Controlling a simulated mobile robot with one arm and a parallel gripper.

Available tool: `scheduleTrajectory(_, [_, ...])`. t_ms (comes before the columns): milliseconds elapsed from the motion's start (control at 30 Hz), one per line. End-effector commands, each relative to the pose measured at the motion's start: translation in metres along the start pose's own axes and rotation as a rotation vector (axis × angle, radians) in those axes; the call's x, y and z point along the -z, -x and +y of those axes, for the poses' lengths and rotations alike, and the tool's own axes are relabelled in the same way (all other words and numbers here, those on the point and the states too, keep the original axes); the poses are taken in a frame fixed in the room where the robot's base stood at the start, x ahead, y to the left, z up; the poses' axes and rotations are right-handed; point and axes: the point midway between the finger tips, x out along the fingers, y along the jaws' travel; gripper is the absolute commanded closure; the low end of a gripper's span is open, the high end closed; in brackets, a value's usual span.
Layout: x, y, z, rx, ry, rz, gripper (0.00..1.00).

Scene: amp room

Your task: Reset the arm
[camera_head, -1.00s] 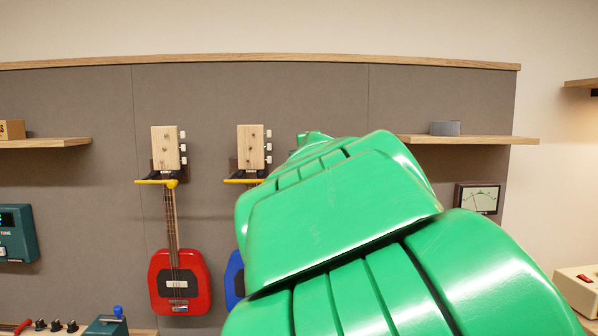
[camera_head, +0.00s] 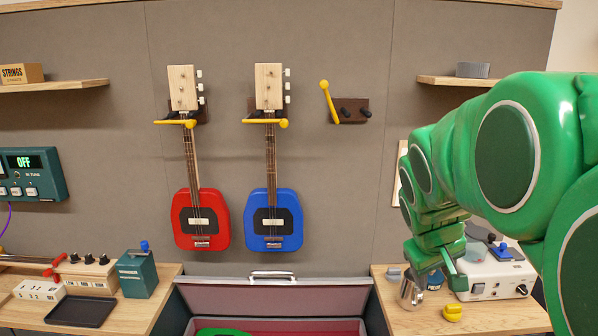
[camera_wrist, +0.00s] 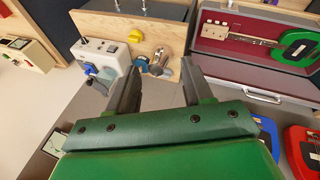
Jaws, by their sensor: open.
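My green arm comes in from the right edge in the head view and bends down over the right bench. My gripper (camera_head: 438,262) is at its lower end, partly hidden by the arm's links, close to a silver cylinder and a dark blue round item in the picture. In the wrist view my gripper (camera_wrist: 160,88) shows two dark fingers spread well apart with nothing between them. Beyond the fingers, the silver cylinder (camera_wrist: 158,63) and a teal round item (camera_wrist: 142,64) rest on the bench.
A red guitar (camera_head: 201,218) and a blue guitar (camera_head: 272,220) hang on the wall, beside an empty hanger (camera_head: 350,110). An open case (camera_head: 278,294) stands between the benches. A white box (camera_head: 495,270) and yellow knob (camera_head: 452,312) are on the right bench.

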Motion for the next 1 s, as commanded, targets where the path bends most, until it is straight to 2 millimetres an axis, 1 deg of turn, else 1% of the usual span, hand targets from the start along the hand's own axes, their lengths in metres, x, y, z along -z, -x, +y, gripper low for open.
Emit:
scheduleTrajectory(33, [-0.018, 0.003, -0.012, 0.026, 0.001, -0.024, 0.49])
scheduleTrajectory(100, [-0.042, 0.006, -0.027, 0.06, 0.002, -0.056, 0.49])
scheduleTrajectory(167, [-0.061, 0.01, -0.041, 0.09, 0.002, -0.079, 0.49])
scheduleTrajectory(333, [-0.121, 0.018, -0.082, 0.18, -0.01, -0.169, 0.49])
scheduleTrajectory(500, [-0.183, 0.024, -0.127, 0.273, -0.072, -0.285, 0.49])
scheduleTrajectory(600, [-0.213, 0.028, -0.149, 0.316, -0.123, -0.356, 0.49])
scheduleTrajectory(700, [-0.231, 0.03, -0.164, 0.341, -0.162, -0.402, 0.49])
scheduleTrajectory(767, [-0.237, 0.032, -0.168, 0.349, -0.175, -0.416, 0.49])
scheduleTrajectory(867, [-0.24, 0.032, -0.171, 0.354, -0.185, -0.426, 0.49])
scheduleTrajectory(1000, [-0.24, 0.032, -0.171, 0.354, -0.185, -0.426, 0.49])
